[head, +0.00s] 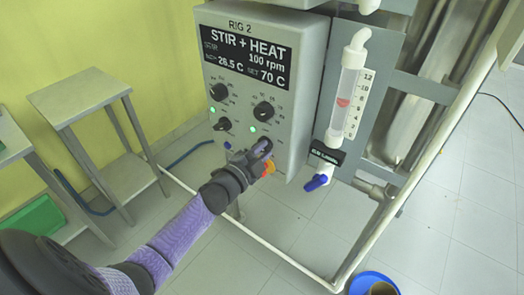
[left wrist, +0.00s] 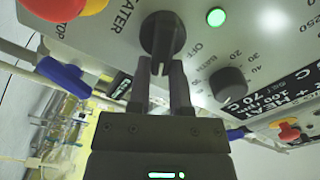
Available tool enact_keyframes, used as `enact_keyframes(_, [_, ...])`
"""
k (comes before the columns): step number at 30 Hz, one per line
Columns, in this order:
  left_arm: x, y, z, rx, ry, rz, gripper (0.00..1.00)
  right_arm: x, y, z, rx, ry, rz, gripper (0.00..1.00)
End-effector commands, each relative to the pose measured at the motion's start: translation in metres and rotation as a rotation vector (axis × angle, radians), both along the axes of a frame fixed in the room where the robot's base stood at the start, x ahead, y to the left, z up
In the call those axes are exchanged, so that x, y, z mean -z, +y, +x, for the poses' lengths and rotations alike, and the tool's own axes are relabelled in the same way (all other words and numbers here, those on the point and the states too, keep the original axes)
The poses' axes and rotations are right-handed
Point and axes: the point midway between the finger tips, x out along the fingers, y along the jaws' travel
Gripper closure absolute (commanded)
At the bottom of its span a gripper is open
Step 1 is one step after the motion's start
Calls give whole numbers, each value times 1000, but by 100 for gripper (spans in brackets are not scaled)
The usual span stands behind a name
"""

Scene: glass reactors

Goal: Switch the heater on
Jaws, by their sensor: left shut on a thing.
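The RIG 2 control box (head: 300,60) has a display (head: 245,58) reading STIR + HEAT, 100 rpm, 26.5 C and SET 70 C. In the left wrist view the black heater knob (left wrist: 162,32) sits beside the words HEATER and OFF, with a lit green lamp (left wrist: 216,17) near it. My left gripper (left wrist: 162,75) is shut on the knob's grip bar, fingers on either side. In the head view my left gripper (head: 262,148) is at the box's lower front and hides the knob. Another green lamp (head: 253,130) is lit above it. My right gripper is not in view.
A red and yellow stop button (head: 268,168) is close to my left gripper, partly hidden. Dials (head: 264,111) are above. A flow tube (head: 346,95) with a blue-handled valve (head: 316,182) stands right. A white frame rail (head: 265,245) runs below. A grey stand (head: 80,92) is left.

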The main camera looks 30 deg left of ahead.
Motion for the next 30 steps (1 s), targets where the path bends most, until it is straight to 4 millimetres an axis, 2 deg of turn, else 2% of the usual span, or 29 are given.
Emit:
enact_keyframes(8, [1,0,0,0,2,3,100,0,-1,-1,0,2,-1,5])
enact_keyframes(9, [1,0,0,1,3,3,71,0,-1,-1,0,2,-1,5])
enact_keyframes(13, [1,0,0,0,2,2,43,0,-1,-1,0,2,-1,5])
enact_keyframes(14, [1,0,0,1,2,2,40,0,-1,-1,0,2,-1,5])
enact_keyframes(23, [0,0,-3,1,2,1,40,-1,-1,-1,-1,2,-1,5])
enact_keyframes(26, [-1,1,-16,1,3,0,40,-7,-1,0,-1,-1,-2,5])
enact_keyframes(30, [-2,3,-51,0,4,0,40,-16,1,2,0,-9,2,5])
